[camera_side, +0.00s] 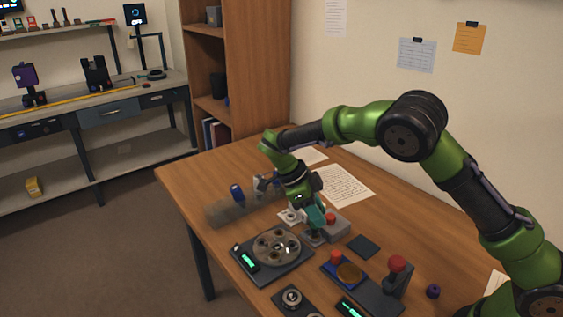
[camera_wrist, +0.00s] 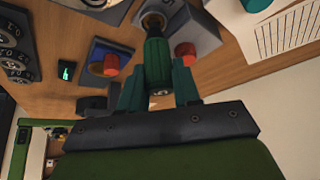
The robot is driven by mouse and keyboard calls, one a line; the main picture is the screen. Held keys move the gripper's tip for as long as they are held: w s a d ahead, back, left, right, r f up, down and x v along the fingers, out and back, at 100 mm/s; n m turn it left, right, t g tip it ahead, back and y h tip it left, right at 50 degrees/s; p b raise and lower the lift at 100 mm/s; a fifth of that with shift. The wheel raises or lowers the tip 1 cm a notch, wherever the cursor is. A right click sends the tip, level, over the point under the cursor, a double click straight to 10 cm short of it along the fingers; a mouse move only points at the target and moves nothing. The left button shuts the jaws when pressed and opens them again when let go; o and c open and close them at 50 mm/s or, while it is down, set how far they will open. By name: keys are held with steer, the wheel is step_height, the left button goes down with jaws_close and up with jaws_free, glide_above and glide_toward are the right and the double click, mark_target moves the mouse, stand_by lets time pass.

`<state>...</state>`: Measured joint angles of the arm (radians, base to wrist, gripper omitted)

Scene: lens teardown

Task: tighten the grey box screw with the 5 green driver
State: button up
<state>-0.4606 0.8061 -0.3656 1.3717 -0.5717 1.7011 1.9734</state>
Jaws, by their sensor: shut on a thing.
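The green driver (camera_wrist: 157,62) is held between my gripper's teal fingers (camera_wrist: 158,88) in the wrist view. It points away from the gripper toward a round metal fitting (camera_wrist: 152,20) on a grey base. In the side view my gripper (camera_side: 311,213) points down over this base, at the near left side of the grey box (camera_side: 338,226). The grey box also shows in the wrist view (camera_wrist: 200,30), with a red button on it. The driver's tip and the screw head are hidden or too small, so I cannot tell whether they touch.
A scale-like device with a round metal plate (camera_side: 276,246) lies left of my gripper. A blue box with a red button (camera_side: 336,258) and a red-topped stand (camera_side: 397,265) are nearer the camera. A dark pad (camera_side: 363,246) lies to the right. Papers (camera_side: 343,186) lie behind.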

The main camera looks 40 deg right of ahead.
steer(key=shift+f, duration=0.55)
stand_by(0.4)
